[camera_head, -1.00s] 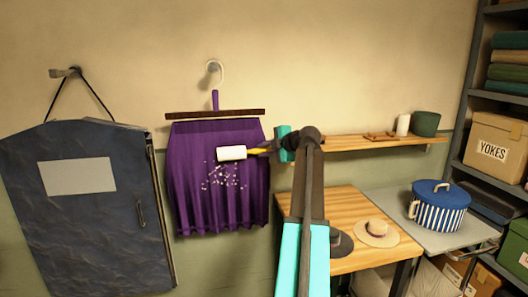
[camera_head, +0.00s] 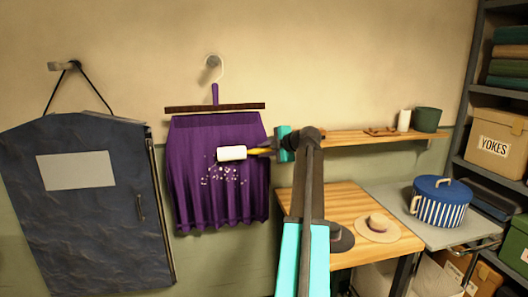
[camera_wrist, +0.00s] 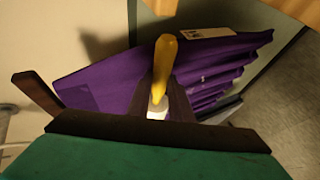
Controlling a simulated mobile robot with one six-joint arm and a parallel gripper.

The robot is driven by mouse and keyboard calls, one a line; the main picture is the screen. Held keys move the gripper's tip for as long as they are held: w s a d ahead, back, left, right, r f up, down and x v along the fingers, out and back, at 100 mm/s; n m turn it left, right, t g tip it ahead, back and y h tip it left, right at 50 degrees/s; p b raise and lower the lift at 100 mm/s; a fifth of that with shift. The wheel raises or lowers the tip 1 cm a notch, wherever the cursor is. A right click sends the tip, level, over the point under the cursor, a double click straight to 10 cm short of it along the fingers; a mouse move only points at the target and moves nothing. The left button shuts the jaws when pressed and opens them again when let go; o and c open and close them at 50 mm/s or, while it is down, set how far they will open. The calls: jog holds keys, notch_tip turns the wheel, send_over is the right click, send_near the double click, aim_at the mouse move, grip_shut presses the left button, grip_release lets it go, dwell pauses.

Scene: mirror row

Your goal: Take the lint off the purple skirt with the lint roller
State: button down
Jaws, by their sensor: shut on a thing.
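The purple skirt (camera_head: 220,190) hangs from a dark wooden hanger (camera_head: 214,107) on a wall hook. White lint specks (camera_head: 222,174) cluster around its middle. My gripper (camera_head: 270,150) is shut on the yellow handle of the lint roller (camera_head: 232,153). The white roller head lies in front of the skirt, at the upper edge of the specks; I cannot tell whether it touches the cloth. In the wrist view the yellow handle (camera_wrist: 165,65) stands between my fingers, with the skirt (camera_wrist: 110,85) behind. Most of the roller head is hidden there.
A dark blue garment bag (camera_head: 80,200) hangs left of the skirt. A wooden shelf (camera_head: 350,140) is on the wall at right. Below it, a wooden table (camera_head: 345,205) holds hats, beside a grey table with a blue striped pot (camera_head: 440,203). Shelving with boxes stands far right.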

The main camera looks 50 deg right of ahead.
jog(key=shift+f+b, duration=1.05)
jog(key=shift+f, duration=0.2)
jog(key=shift+w+d+f+b, duration=0.1)
jog(key=shift+f+b, duration=1.05)
jog(key=shift+f, duration=0.15)
jog(key=shift+f+b, duration=1.1)
jog(key=shift+f, duration=0.1)
jog(key=shift+f+b, duration=1.05)
jog(key=shift+f, duration=0.1)
